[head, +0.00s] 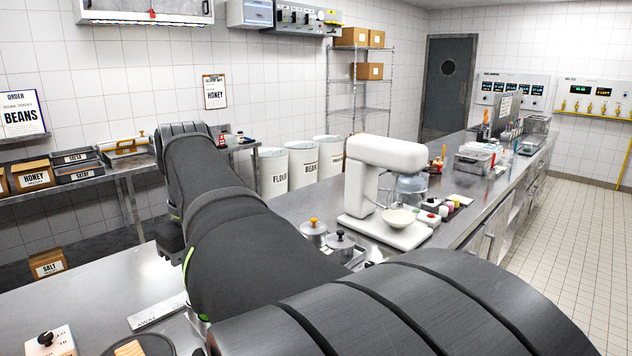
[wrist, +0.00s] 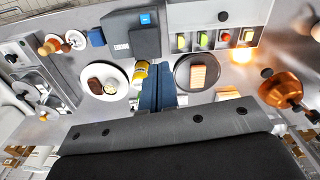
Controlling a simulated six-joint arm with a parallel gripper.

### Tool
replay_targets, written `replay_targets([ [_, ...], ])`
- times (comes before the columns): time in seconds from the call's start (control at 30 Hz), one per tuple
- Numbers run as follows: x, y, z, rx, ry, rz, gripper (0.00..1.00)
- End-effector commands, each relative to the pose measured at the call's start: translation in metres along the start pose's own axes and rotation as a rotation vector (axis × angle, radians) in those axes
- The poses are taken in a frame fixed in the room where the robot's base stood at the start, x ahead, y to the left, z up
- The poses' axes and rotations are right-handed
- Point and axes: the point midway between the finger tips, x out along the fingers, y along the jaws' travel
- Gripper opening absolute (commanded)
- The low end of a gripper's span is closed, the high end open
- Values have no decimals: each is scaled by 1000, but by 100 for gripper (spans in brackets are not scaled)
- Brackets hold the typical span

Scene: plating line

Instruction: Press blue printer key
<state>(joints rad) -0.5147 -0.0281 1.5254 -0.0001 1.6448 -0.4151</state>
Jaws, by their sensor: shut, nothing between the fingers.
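The printer (wrist: 122,40) is a dark grey box at the top centre of the wrist view. Its small bright blue key (wrist: 145,19) is on its upper right part, with a pale label lower on the left. My gripper (wrist: 158,68) points up toward the printer from below, its blue-grey fingers together and empty. The fingertips appear below the printer in the picture, apart from the key. In the head view my arm fills the foreground; neither the gripper nor the printer shows there.
A white plate (wrist: 88,72) with food lies left of the fingers, a dark plate (wrist: 181,82) with an orange slab right. A yellow-labelled item (wrist: 139,72) is close beside the fingers. Coloured buttons (wrist: 204,40) line the upper right; a copper pan (wrist: 283,88) is far right.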

Motion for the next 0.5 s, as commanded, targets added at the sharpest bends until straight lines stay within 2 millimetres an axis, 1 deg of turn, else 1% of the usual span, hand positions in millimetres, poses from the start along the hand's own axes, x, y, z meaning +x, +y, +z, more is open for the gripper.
replay_targets([
  [0.37,1,-1,-1,0,0,0,0],
  [0.5,4,0,0,63,0,0,0],
])
